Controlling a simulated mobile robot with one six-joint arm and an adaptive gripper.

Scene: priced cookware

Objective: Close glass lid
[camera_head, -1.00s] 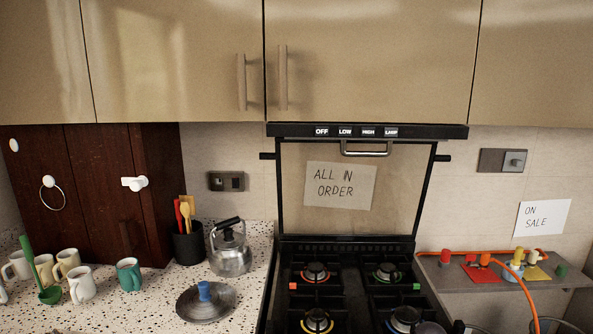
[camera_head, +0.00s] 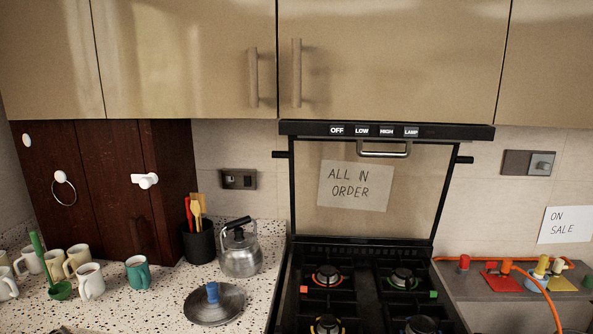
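The glass lid (camera_head: 408,212) of the stove stands upright behind the burners, below the black hood strip. It has a black frame, a metal handle (camera_head: 385,152) along its top edge and a paper reading "ALL IN ORDER" (camera_head: 355,186) on its pane. The black stove top (camera_head: 351,293) with several burners lies open in front of it. My gripper is not in view.
A kettle (camera_head: 240,252), a metal pan lid with a blue knob (camera_head: 214,305), a utensil holder (camera_head: 198,244) and several mugs stand on the speckled counter at left. A grey shelf (camera_head: 468,285) with coloured knobs and an orange hose is at right. Cabinets hang above.

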